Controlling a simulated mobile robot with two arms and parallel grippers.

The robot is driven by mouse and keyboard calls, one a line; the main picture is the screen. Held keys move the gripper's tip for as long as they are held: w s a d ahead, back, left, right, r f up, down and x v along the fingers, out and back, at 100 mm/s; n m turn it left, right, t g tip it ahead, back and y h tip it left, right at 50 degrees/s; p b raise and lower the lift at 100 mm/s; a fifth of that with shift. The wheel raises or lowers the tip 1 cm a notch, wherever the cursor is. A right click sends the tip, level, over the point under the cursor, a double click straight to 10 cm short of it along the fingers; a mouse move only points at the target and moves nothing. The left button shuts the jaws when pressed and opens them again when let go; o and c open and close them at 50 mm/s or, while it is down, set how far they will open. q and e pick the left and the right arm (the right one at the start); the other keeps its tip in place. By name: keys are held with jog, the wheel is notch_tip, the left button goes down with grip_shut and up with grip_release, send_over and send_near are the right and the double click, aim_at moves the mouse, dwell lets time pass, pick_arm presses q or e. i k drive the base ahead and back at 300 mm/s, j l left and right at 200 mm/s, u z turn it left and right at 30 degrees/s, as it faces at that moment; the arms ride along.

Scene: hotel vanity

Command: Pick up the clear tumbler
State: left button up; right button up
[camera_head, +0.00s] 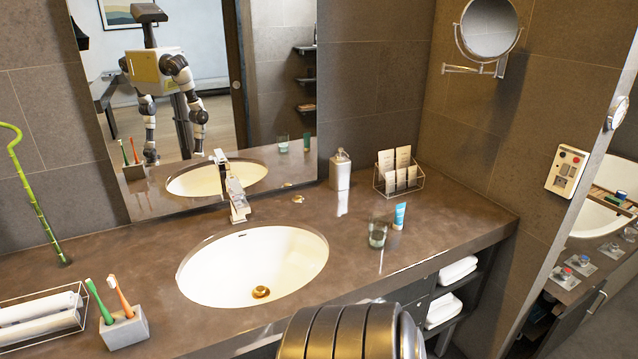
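The clear tumbler (377,235) stands upright on the brown countertop, to the right of the sink and near the counter's front edge. A blue tube (399,216) stands close behind it on the right. The tumbler looks see-through, with a darker lower part. Neither gripper shows directly. Only a dark metal arm link of mine is in view, at the bottom centre, in front of the counter. The mirror (250,100) reflects my body with both arms hanging down, too small to tell how the grippers are set.
The sink (254,266) and faucet (236,200) are left of the tumbler. A soap dispenser (340,170) and a wire sachet holder (400,178) stand behind. A toothbrush holder (124,328) and a towel basket (40,320) are at left.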

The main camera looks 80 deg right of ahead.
aim_at(379, 225)
jog(key=z, duration=2.9)
jog(key=i+l+u, duration=0.15)
jog(key=u, duration=0.2)
jog(key=i+l+u, duration=0.1)
jog(key=l+u, duration=0.2)
jog(key=i+l+u, duration=0.1)
jog(key=l+u, duration=0.25)
